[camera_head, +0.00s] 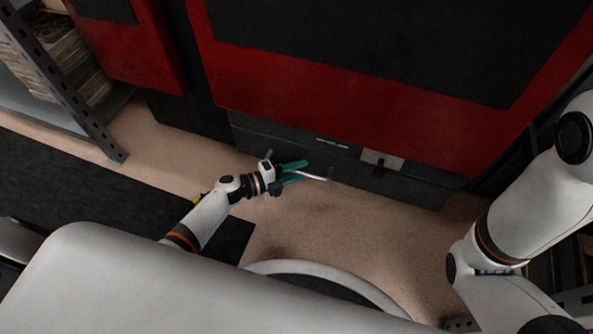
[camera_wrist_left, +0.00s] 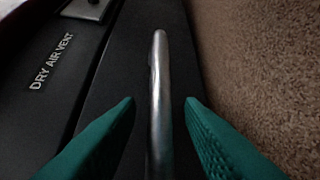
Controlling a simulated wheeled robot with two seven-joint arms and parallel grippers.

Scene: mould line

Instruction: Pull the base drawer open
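The base drawer (camera_head: 265,137) is a dark grey front low under the red and black machine. Its bar handle (camera_head: 315,177) is a silver rod; in the left wrist view the handle (camera_wrist_left: 160,95) runs lengthwise up the middle. My left gripper (camera_head: 304,171) is at the handle. In the left wrist view its teal fingers (camera_wrist_left: 160,103) are open, one on each side of the bar, with gaps between them and it. My right arm shows at the right of the head view, but its gripper is not in view.
A label reading DRY AIR VENT (camera_wrist_left: 52,62) is on the dark panel beside the handle. A metal shelf (camera_head: 70,90) stands at the left. A dark mat (camera_head: 60,190) lies on the tan floor (camera_head: 300,225), which is clear before the drawer.

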